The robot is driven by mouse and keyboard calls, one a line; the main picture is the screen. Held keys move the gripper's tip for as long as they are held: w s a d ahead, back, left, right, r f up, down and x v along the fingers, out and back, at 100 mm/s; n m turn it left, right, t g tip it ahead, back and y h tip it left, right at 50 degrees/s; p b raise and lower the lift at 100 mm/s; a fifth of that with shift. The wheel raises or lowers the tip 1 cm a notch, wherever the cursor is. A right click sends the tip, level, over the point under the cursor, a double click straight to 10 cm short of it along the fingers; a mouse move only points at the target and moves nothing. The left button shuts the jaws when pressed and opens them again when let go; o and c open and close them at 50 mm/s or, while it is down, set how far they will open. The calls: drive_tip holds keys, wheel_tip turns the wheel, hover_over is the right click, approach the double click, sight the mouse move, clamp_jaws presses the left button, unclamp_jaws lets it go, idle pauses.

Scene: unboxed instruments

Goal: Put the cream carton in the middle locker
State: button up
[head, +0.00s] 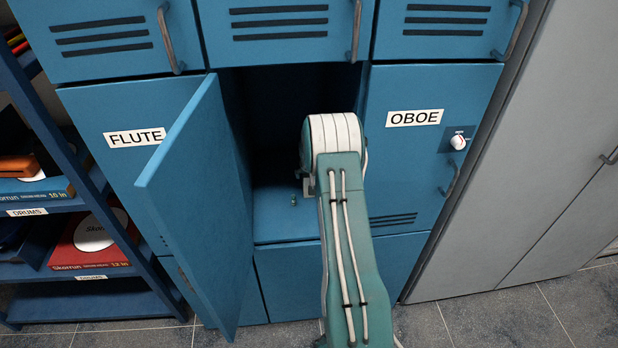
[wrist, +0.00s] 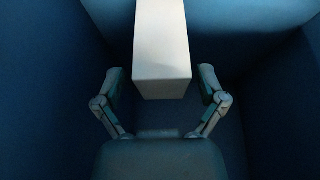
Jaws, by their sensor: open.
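The middle locker (head: 287,217) stands open between the FLUTE and OBOE lockers, its blue door (head: 200,190) swung out to the left. My arm reaches into it and hides much of the inside; my gripper's fingers are mostly hidden in the head view. In the wrist view the cream carton (wrist: 161,45), a pale plain box, is inside a dark blue compartment. My gripper (wrist: 161,72) is open, one finger on each side of the carton, with a visible gap on both sides. The carton's far end is cut off by the picture's top edge.
The open door stands close to the left of my arm. The FLUTE door (head: 115,158) and OBOE door (head: 413,165) are shut. A shelf (head: 70,310) with boxed drum items is at the left, and grey cabinets (head: 530,180) are at the right. Tiled floor shows in front.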

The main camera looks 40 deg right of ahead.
drive_tip(key=s+a+r, duration=0.2)
drive_tip(key=a+r, duration=0.2)
drive_tip(key=r, duration=0.3)
drive_tip(key=s+a+r+n, duration=0.1)
drive_tip(key=s+a+r, duration=0.1)
drive_tip(key=a+r, duration=0.35)
drive_tip(key=s+a+r, duration=0.1)
drive_tip(key=a+r, duration=0.1)
drive_tip(key=r, duration=0.6)
drive_tip(key=s+a+r+n+y, duration=0.1)
drive_tip(key=s+a+r+n, duration=0.1)
drive_tip(key=s+a+r, duration=0.85)
drive_tip(key=s+a+r+n, duration=0.1)
drive_tip(key=s+a, duration=0.6)
drive_tip(key=s, duration=0.2)
drive_tip(key=s+a+r+n+t+y, duration=0.1)
drive_tip(key=s+a+n, duration=0.1)
drive_tip(key=s+a, duration=0.5)
drive_tip(key=s, duration=0.3)
drive_tip(key=shift+a, duration=0.15)
drive_tip(key=shift+r, duration=0.15)
